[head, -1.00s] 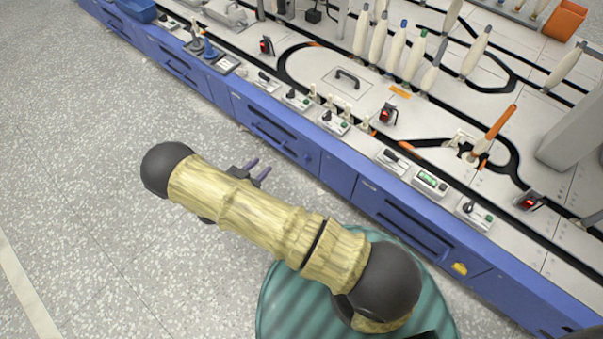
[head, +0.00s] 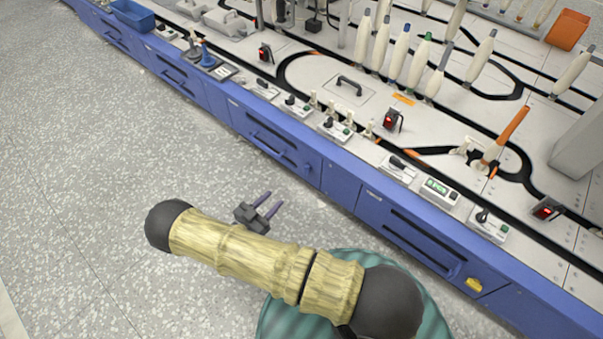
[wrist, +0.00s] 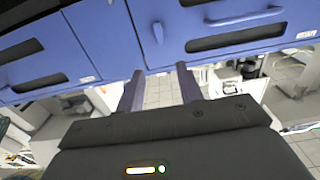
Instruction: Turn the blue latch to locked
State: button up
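In the wrist view, a small light-blue latch (wrist: 158,32) sits on the blue front panel, upright in the picture, beside a drawer handle. It lies beyond the fingertips, roughly in line with the gap between them. I cannot read any locked marking.
A blue cabinet drawer handle (head: 272,150) and another drawer handle (wrist: 245,16) stick out from the front. The speckled floor (head: 90,150) left of my arm is clear.

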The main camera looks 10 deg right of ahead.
aim_at(305, 169)
jog(key=b+x, duration=0.6)
jog(key=x, duration=0.8)
jog(key=shift+w+d+f, duration=0.1)
jog(key=shift+f, duration=0.1)
jog(key=shift+w+d+r, duration=0.15)
jog(key=shift+w+d, duration=0.1)
jog(key=shift+d, duration=0.1)
grip_shut()
